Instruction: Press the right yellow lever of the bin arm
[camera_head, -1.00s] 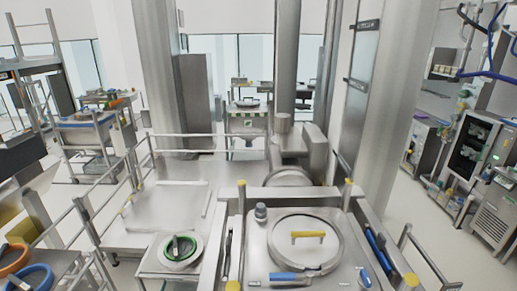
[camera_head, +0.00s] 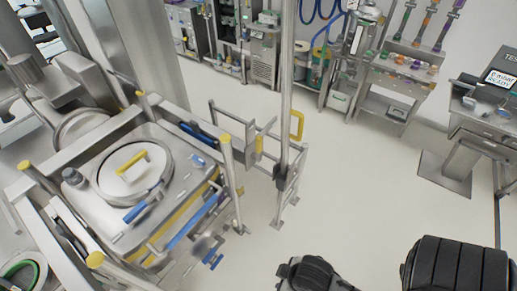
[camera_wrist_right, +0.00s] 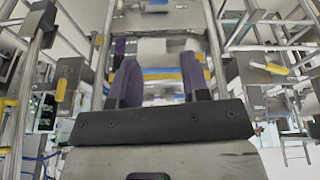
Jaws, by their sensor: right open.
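A steel post frame (camera_head: 287,95) stands right of the lidded steel vessel in the head view. It has a yellow handle (camera_head: 298,124) on its right side and a yellow piece (camera_head: 259,145) left of the post. I cannot tell for sure which is the right yellow lever of the bin arm. In the right wrist view, my right gripper (camera_wrist_right: 160,82) is open, its two purple fingers apart with nothing between them. Yellow pieces show there at left (camera_wrist_right: 61,90) and right (camera_wrist_right: 277,69), both outside the fingers. My left gripper is not in view.
The steel vessel (camera_head: 113,220) has a round lid (camera_head: 136,172) with a yellow handle, and yellow-capped rails. Shelves with bottles (camera_head: 395,85) stand at the back; a bench with a screen (camera_head: 480,125) is at right. The floor (camera_head: 345,185) between is clear.

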